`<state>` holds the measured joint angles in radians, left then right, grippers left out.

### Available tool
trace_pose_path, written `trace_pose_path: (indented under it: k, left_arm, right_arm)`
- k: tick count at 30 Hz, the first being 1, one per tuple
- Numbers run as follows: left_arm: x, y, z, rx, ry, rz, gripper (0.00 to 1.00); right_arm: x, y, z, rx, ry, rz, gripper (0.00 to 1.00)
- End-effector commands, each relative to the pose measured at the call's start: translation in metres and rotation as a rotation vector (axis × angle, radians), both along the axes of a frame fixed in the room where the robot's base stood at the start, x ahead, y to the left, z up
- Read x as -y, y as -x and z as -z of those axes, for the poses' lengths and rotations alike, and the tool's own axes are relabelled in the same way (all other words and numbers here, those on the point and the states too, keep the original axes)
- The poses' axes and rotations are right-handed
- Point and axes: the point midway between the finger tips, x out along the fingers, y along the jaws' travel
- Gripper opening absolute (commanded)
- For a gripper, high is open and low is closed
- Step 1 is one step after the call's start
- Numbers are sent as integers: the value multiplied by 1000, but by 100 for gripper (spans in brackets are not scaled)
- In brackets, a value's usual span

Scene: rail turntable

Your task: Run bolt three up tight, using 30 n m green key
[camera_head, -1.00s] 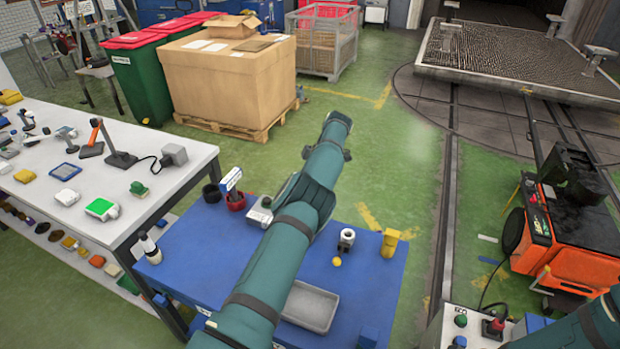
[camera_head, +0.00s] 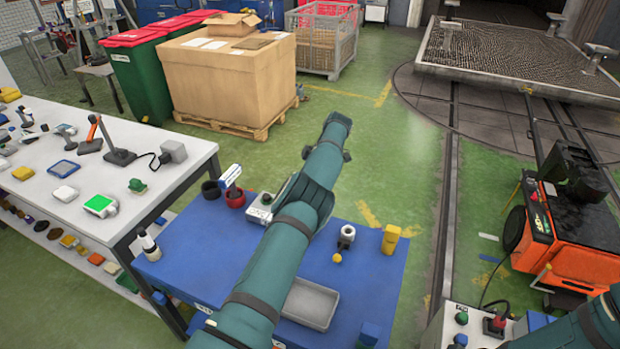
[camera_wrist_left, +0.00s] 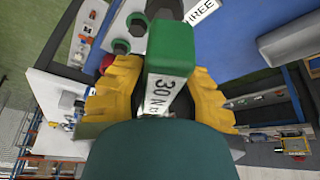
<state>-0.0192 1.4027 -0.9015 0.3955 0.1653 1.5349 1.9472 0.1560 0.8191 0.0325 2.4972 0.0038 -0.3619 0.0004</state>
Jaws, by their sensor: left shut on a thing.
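In the left wrist view my left gripper (camera_wrist_left: 165,75) has its two yellow fingers shut around a green-topped key (camera_wrist_left: 170,44). A white label on the key's near face reads "30 N", with the rest cut off. Several dark round-headed pieces (camera_wrist_left: 122,46), perhaps bolts, show just beyond the fingers at the upper left. A white plate (camera_wrist_left: 201,10) at the top edge ends in "REE". The key's working end is hidden, so I cannot tell whether it touches a bolt. In the head view my left arm hides this gripper. My right gripper is out of view.
The blue table (camera_head: 190,250) carries a red cup (camera_head: 235,198), a black cup (camera_head: 211,190), a yellow piece (camera_head: 390,240) and a grey tray (camera_head: 310,304). A crowded white bench (camera_head: 150,200) stands left. An orange machine (camera_head: 575,265) stands right. Green floor between is clear.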

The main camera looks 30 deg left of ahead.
Motion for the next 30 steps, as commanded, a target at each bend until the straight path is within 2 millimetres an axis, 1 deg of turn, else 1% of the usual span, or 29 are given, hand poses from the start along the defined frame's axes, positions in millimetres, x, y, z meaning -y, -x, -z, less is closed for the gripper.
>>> trace_pose_path:
  k: [10, 22, 30]
  left_arm:
    - [0, 0, -1, 1, -1, 0, 0]
    - [0, 0, 6, 1, 0, 0, 0]
    - [0, 0, 6, 1, 0, 0, 0]
  right_arm:
    - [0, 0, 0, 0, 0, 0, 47]
    - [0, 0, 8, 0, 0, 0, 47]
    - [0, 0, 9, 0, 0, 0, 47]
